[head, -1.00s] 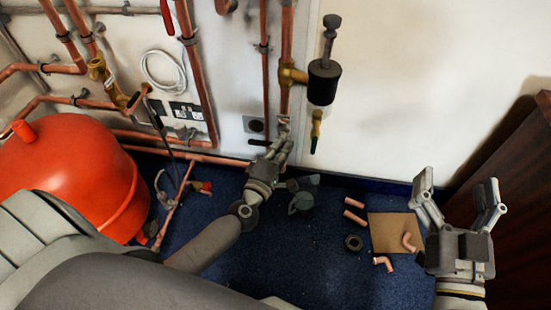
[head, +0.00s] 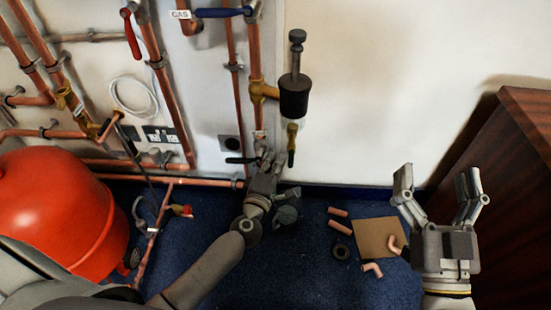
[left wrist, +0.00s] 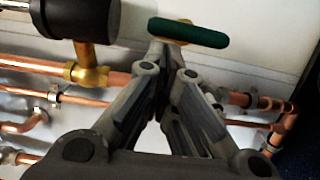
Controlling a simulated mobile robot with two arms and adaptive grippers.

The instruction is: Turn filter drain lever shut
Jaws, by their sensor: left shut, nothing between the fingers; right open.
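The filter (head: 294,97) is a black cylinder on a brass side fitting of a vertical copper pipe. Its drain lever (head: 291,155), dark green, hangs straight down below a brass body. My left gripper (head: 271,160) is shut and empty, just left of the lever. In the left wrist view the green drain lever (left wrist: 188,33) lies across the picture just beyond the closed fingertips (left wrist: 165,62); I cannot tell whether they touch it. The filter also shows there (left wrist: 75,18). My right gripper (head: 437,185) is open and empty, over the floor at the right.
Another dark lever (head: 240,160) sits left of my left gripper. Copper pipes (head: 165,90) and a red-handled valve (head: 131,35) cover the wall. A red tank (head: 60,210) stands left. Pipe offcuts and cardboard (head: 375,238) lie on blue carpet. A brown cabinet (head: 510,190) stands right.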

